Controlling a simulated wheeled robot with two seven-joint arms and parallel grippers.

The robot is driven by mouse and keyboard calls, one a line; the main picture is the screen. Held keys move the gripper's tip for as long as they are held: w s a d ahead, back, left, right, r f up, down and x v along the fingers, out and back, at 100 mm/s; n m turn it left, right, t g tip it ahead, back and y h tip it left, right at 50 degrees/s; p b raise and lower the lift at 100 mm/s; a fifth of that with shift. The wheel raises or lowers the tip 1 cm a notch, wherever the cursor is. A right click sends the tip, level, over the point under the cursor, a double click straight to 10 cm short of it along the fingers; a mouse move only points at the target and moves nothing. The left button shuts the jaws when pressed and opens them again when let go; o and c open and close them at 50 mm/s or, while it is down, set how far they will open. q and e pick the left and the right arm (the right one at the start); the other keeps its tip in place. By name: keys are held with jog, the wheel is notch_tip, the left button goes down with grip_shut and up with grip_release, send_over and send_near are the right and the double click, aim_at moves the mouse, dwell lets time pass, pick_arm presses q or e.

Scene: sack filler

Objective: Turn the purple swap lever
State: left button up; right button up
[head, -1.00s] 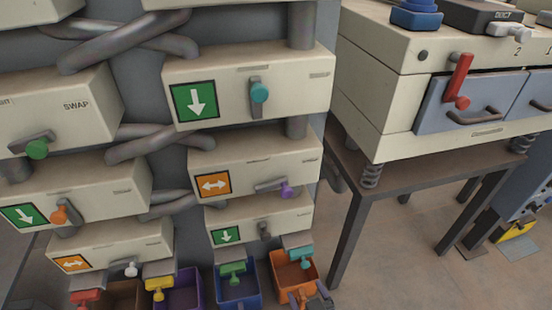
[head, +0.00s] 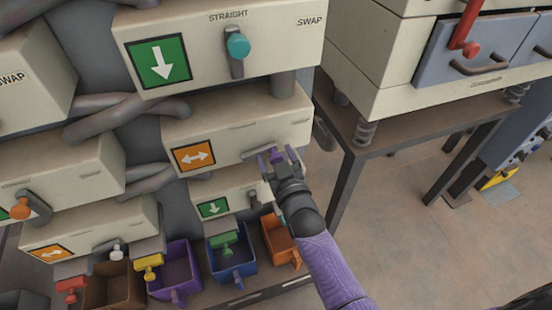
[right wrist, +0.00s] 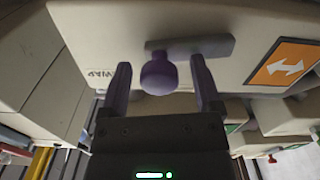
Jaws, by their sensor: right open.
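The purple swap lever shows in the right wrist view as a grey bar with a round purple knob (right wrist: 158,74). It sits on the front of a cream box (head: 235,130) that has an orange double-arrow sign (head: 194,156). In the head view my right gripper (head: 280,158) is in front of the lever and hides much of it. In the right wrist view the gripper (right wrist: 160,88) is open, one finger on each side of the knob, with visible gaps. The grey bar lies about level. My left gripper is not in view.
Above is a box with a teal lever (head: 237,46); below is one with a green arrow sign (head: 212,208). Several coloured bins, such as the blue bin (head: 232,264), stand underneath. A table (head: 400,135) with a cream machine stands to the right. The floor at right is mostly clear.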

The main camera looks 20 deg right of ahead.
grip_shut()
dwell(0.3)
dwell(0.5)
dwell(0.3)
dwell(0.3)
